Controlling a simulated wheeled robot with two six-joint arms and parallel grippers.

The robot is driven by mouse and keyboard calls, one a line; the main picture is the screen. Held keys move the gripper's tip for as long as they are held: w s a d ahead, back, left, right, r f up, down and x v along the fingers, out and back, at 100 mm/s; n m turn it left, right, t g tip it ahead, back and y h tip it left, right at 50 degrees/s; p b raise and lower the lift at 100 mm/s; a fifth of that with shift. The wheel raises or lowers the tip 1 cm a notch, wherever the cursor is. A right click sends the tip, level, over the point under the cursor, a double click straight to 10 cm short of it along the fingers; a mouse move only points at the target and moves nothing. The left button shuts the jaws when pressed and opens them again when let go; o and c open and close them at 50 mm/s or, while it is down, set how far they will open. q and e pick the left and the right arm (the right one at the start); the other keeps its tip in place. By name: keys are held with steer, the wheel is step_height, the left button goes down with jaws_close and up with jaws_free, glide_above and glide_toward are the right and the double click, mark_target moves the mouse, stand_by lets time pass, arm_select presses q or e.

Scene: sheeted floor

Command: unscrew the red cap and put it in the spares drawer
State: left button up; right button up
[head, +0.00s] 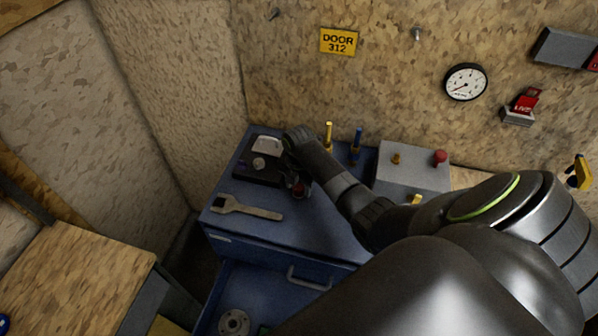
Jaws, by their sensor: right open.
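My right arm reaches in from the right over a blue cabinet (335,228). Its gripper (296,180) points down at the cabinet top, beside a black base with a pale part. A small dark reddish thing (299,191) shows at the fingertips; it may be the red cap, but the gripper partly hides it and I cannot tell whether they touch. The gripper is open. An open blue drawer (262,283) below holds a grey round flange and a bit of something green. My left gripper is not in view.
A wrench (247,208) lies at the cabinet's front left. A yellow-topped post (328,137) and a blue post (356,146) stand behind my arm. A grey box (412,173) with a red knob (440,157) stands right. A wooden bench (75,275) is at left.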

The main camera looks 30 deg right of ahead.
steer(key=m, duration=0.9)
steer(key=shift+m, duration=0.3)
steer(key=m, duration=0.9)
steer(key=shift+m, duration=0.4)
steer(key=shift+c, duration=0.3)
